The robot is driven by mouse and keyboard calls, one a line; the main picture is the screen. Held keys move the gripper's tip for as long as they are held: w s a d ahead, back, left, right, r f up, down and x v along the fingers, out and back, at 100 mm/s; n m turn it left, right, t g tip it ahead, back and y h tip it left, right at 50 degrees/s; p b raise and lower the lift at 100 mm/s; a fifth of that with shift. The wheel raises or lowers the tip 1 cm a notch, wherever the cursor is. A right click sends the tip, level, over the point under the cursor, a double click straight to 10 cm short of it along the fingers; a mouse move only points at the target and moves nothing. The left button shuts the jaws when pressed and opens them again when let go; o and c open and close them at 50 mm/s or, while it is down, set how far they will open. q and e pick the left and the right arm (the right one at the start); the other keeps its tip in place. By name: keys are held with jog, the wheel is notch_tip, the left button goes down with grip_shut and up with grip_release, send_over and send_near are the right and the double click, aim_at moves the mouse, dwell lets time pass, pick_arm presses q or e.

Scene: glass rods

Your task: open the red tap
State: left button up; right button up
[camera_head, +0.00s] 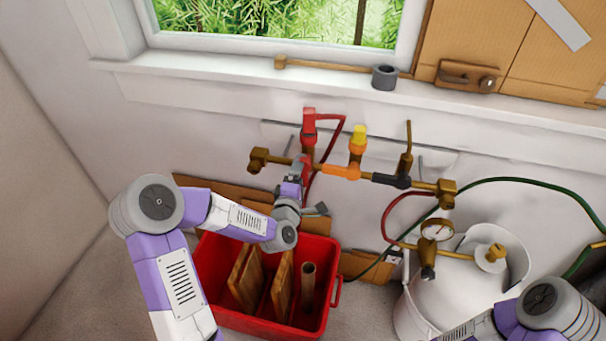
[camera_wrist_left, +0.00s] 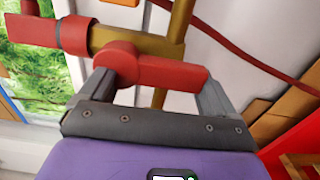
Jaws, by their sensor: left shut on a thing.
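The red tap has a lever handle (camera_wrist_left: 160,72) with a round hub at its left end, in front of a brass pipe (camera_wrist_left: 140,45) in the left wrist view. My left gripper (camera_wrist_left: 155,92) is shut on this handle, with one grey finger at each end of it. In the head view the left gripper (camera_head: 300,172) reaches the brass manifold (camera_head: 278,160) near its left end, below the upright red fitting (camera_head: 309,128). It covers much of the tap there. My right gripper is out of view; only part of my right arm shows at the bottom right.
Beside the red part, the manifold carries orange (camera_head: 341,171) and black (camera_head: 391,180) parts. A red crate (camera_head: 325,262) with wooden boards stands below. A white tank with a gauge (camera_head: 437,229) and hoses is at the right. A window sill (camera_head: 210,83) runs above.

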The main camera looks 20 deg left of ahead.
pick_arm(q)
jog(key=o, duration=1.2)
jog(key=shift+s, duration=0.1)
jog(key=s+p, duration=0.1)
jog(key=s, duration=0.1)
jog(key=s+d+p, duration=0.1)
jog(key=s, duration=0.2)
jog(key=s+p, duration=0.1)
jog(key=s, duration=0.1)
jog(key=shift+s+d, duration=0.15)
